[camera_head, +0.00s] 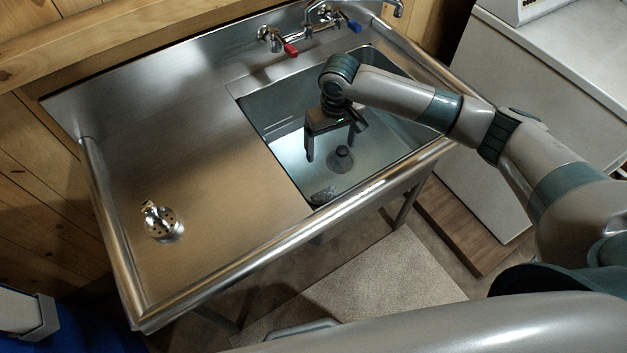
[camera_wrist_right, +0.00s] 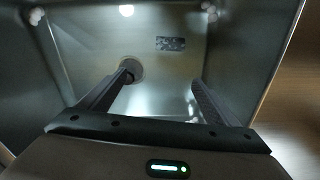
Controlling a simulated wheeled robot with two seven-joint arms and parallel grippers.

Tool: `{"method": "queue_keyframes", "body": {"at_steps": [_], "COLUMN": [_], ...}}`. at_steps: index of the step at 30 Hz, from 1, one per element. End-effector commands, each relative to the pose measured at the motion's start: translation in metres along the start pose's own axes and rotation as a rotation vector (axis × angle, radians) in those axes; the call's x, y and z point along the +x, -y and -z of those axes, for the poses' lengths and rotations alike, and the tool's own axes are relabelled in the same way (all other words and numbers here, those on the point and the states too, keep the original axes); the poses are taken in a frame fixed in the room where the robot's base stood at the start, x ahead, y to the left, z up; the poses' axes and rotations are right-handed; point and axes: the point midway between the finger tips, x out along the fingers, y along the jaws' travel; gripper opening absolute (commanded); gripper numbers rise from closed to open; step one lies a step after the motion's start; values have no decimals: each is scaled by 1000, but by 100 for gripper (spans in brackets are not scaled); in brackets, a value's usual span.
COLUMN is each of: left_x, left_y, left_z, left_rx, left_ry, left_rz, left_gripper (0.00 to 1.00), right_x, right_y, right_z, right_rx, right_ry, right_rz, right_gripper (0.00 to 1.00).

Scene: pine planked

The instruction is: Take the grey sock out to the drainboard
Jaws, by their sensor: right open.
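The grey sock (camera_head: 323,195) is a small, dark, mottled piece lying on the sink floor near the front wall. In the right wrist view the sock (camera_wrist_right: 171,43) looks like a flat dark rectangle beyond the fingertips. My right gripper (camera_head: 331,152) points down into the sink basin (camera_head: 276,113), open and empty, above and behind the sock and apart from it. Its two fingers also show spread in the wrist view (camera_wrist_right: 163,82). The drainboard (camera_head: 200,150) is the flat steel surface left of the basin. My left gripper is out of view.
A dark round drain piece (camera_head: 340,158) is on the basin floor behind the sock. A perforated metal strainer (camera_head: 162,223) sits on the drainboard's left front. Taps with red and blue handles (camera_head: 290,49) stand at the back. Most of the drainboard is bare. Raised rims edge the sink unit.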

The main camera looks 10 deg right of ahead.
Motion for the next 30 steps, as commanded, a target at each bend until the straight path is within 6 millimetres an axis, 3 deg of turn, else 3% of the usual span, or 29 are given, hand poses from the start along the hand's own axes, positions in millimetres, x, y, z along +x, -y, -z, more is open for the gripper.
{"method": "queue_keyframes", "body": {"at_steps": [1, 3, 6, 20, 30], "left_x": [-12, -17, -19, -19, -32], "left_y": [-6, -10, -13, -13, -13], "left_z": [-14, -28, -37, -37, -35], "left_rx": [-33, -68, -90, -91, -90], "left_ry": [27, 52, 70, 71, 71], "left_rz": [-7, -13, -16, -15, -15], "left_gripper": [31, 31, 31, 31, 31], "right_x": [-2, 2, 6, 12, 58], "right_y": [9, 17, 21, 22, 22], "right_z": [-10, -20, -27, -27, -31], "right_rx": [-32, -63, -86, -85, -85], "right_ry": [23, 43, 56, 58, 60], "right_rz": [1, 2, 2, 3, 2], "right_gripper": [84, 84, 84, 84, 84]}}
